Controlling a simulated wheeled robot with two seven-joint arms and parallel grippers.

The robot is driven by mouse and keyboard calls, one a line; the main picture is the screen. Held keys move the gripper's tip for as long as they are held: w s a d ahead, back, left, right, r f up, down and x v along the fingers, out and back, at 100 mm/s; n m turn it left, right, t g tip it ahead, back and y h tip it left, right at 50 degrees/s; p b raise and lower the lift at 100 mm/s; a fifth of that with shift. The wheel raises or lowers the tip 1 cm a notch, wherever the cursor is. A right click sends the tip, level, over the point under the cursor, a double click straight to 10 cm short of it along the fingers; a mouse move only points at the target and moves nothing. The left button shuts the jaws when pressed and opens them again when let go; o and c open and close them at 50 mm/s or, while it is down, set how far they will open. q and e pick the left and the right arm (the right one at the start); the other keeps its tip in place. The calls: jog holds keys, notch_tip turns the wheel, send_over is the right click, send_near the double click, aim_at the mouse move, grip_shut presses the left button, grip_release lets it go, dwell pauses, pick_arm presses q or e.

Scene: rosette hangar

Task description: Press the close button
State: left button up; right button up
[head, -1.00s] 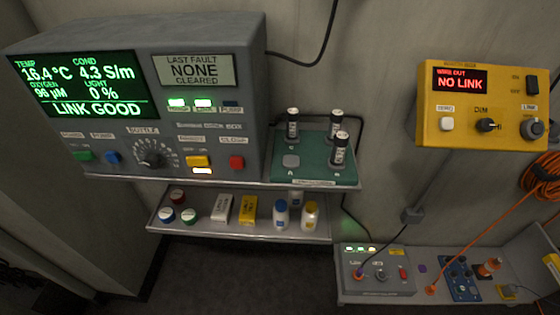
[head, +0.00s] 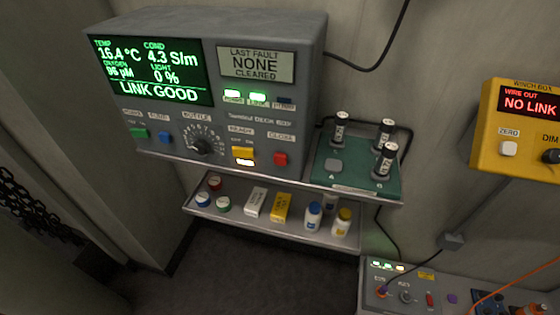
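A black rotary knob (head: 201,147) marked BOTTLE and blue and green buttons sit further left. The box's screen (head: 150,72) reads LINK GOOD, and a smaller panel (head: 256,65) reads LAST FAULT NONE CLEARED. Neither of my grippers is in view.
A green rack (head: 345,185) with three capped vials stands right of the box. A lower shelf (head: 265,228) holds several small bottles, jars and boxes. A yellow winch box (head: 490,145) reading NO LINK hangs at right, above a grey switch box (head: 417,272).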

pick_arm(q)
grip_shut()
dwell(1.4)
